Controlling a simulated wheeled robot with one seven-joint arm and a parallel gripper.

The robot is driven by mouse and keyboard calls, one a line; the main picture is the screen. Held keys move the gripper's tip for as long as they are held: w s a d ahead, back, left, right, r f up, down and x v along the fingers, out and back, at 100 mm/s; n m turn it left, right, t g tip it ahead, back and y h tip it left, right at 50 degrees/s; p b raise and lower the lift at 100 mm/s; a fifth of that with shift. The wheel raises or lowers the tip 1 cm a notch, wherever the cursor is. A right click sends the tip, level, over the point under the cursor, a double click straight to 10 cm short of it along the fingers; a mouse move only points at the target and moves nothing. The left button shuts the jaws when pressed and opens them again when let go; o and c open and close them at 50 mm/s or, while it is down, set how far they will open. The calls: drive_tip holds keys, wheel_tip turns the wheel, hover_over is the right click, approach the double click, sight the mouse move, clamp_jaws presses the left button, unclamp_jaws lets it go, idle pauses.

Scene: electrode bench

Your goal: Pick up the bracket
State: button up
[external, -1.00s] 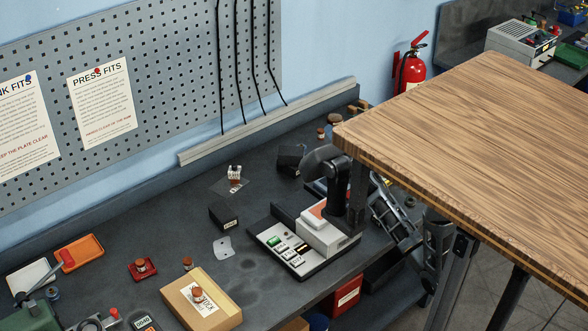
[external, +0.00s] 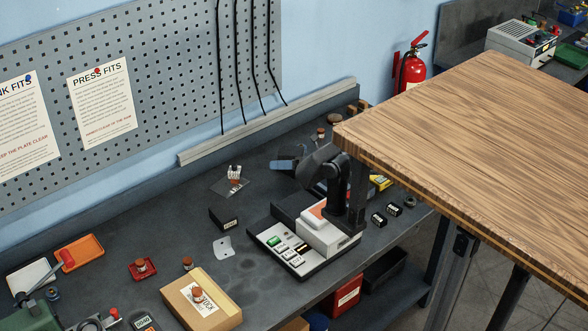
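A small pale flat plate (external: 223,248) with small dark marks or holes lies on the dark bench, left of the press base. It looks most like the bracket, but I cannot be sure at this size.
The black press (external: 325,165) and its base stand to the plate's right. A dark labelled block (external: 223,217) is just behind it, and a tan box (external: 202,300) is in front. The wooden tabletop (external: 470,150) overhangs the bench's right side.

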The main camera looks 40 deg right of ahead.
drive_tip(key=w+a+r+n+g+y, duration=0.1)
drive_tip(key=w+a+n+g, duration=0.2)
drive_tip(key=a, duration=0.5)
drive_tip(key=n+g+b, duration=0.1)
drive_tip(key=n+g, duration=0.6)
drive_tip(key=n, duration=0.5)
approach(218, 252)
drive_tip(key=r, duration=0.1)
drive_tip(key=a+r, duration=0.1)
drive_tip(key=shift+w+a+r, duration=0.25)
drive_tip(key=shift+a+r, duration=0.15)
drive_tip(key=shift+s+a+f, duration=0.1)
drive_tip(key=shift+a+f, duration=0.1)
drive_tip(key=shift+a, duration=0.1)
drive_tip(key=p+x, duration=0.1)
drive_tip(key=x, duration=0.6)
drive_tip(key=shift+a, duration=0.15)
clamp_jaws()
